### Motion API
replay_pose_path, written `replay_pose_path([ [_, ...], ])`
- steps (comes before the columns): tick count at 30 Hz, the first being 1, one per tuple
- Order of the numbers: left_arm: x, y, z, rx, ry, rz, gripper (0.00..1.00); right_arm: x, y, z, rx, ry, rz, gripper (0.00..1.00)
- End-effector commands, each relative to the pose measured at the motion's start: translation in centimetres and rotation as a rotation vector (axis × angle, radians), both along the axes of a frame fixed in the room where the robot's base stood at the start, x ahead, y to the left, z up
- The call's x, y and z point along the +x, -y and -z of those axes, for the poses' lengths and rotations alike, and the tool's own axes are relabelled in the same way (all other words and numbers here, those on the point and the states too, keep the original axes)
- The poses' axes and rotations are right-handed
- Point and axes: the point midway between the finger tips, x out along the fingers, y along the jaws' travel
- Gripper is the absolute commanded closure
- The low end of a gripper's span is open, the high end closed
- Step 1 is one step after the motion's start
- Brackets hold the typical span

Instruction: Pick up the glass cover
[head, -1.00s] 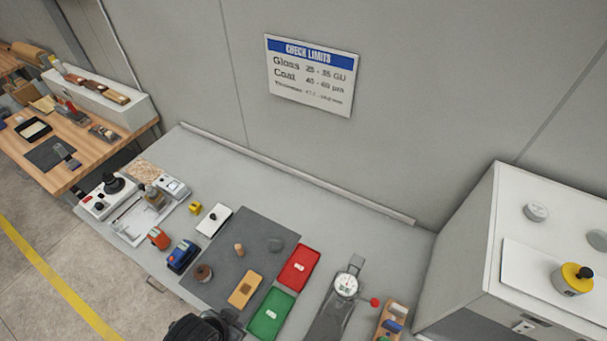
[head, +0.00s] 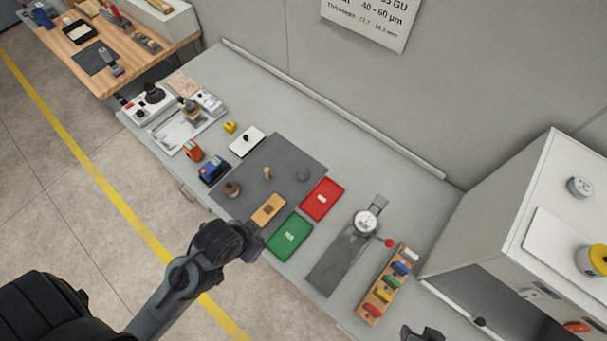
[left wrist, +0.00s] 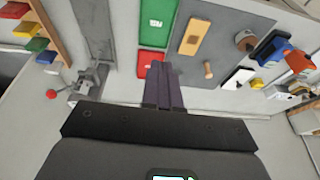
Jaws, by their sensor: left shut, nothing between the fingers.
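No piece is plainly a glass cover. The plate also shows in the left wrist view (left wrist: 237,78). My left gripper (head: 256,243) is by the table's front edge, near the green tray. Its fingers (left wrist: 163,68) are together and empty, above the table. A dark part at the bottom edge may be my right gripper (head: 422,334); its jaws are unclear.
A green tray (head: 289,236), a red tray (head: 322,199) and a tan block (head: 268,210) lie near the left gripper. A dial gauge (head: 366,221) and a rack of coloured pieces (head: 386,285) stand to the right. A white cabinet (head: 545,205) bounds the right side.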

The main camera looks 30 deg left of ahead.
Motion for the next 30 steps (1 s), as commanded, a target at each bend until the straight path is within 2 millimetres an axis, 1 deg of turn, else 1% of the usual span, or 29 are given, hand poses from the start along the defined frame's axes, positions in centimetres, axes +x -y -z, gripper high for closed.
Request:
replay_pose_path([
  [1, 0.0, 0.0, 0.0, 0.000, 0.000, 0.000, 1.00, 0.0, 0.0, 0.0, 0.000, 0.000, -0.001, 0.57],
  [2, 0.0, 0.0, 0.0, 0.000, 0.000, 0.000, 0.95, 0.0, 0.0, 0.0, -0.001, 0.000, -0.001, 0.57],
  [15, 0.0, 0.0, 0.0, 0.000, 0.000, 0.000, 0.28, 0.0, 0.2, 0.0, -0.011, 0.001, -0.007, 0.57],
  [18, 0.0, 0.0, 0.0, 0.000, 0.000, 0.000, 0.15, 0.0, 0.2, 0.0, -0.009, 0.000, -0.006, 0.57],
  [26, 0.0, 0.0, 0.1, 0.002, 0.000, 0.003, 0.15, 0.0, 0.2, 0.1, -0.007, 0.000, -0.005, 0.57],
  [29, 0.5, -0.2, 0.9, 0.021, 0.015, 0.042, 0.15, 0.0, 0.1, 0.6, -0.003, 0.000, -0.003, 0.57],
  [30, 0.8, -0.3, 1.5, 0.036, 0.028, 0.076, 0.15, 0.0, 0.0, 1.1, -0.001, 0.000, -0.002, 0.57],
])
